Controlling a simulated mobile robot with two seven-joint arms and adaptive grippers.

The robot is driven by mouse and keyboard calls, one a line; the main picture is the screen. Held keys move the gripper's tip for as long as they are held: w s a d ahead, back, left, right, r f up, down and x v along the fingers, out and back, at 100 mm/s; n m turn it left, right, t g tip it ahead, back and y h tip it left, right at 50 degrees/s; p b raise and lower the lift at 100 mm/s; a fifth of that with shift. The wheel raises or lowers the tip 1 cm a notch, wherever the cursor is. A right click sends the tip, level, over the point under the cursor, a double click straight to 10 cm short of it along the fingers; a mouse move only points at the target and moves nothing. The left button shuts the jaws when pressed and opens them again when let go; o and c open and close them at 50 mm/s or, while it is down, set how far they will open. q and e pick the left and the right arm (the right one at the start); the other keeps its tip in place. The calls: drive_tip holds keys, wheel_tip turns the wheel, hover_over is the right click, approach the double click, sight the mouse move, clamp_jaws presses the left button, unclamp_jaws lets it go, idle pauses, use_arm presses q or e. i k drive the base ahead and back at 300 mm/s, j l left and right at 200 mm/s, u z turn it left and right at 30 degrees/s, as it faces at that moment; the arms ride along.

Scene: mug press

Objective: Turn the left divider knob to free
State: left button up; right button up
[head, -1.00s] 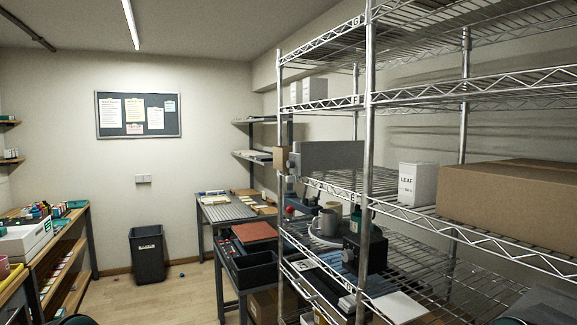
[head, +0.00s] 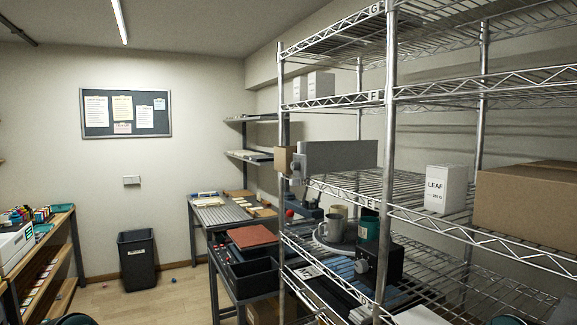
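A grey upright divider panel (head: 337,158) stands on the middle level of the wire shelving. At its left end is a small grey knob-like fitting (head: 297,164) beside a tan block (head: 283,160). The way the knob points is too small to tell. Only this one divider shows clearly, and I cannot tell whether it is the left one. Neither of my grippers is in view.
The wire shelving (head: 390,130) fills the right side. It carries a white LEAF box (head: 445,188), a large carton (head: 535,196), mugs and a black box with a knob (head: 382,264). Workbenches stand beyond and at left. A black bin (head: 138,261) stands on the open floor.

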sight(295, 165)
drive_tip(key=i+j+z, duration=0.1)
drive_tip(key=i+j, duration=0.6)
drive_tip(key=j, duration=0.15)
drive_tip(key=z, duration=0.05)
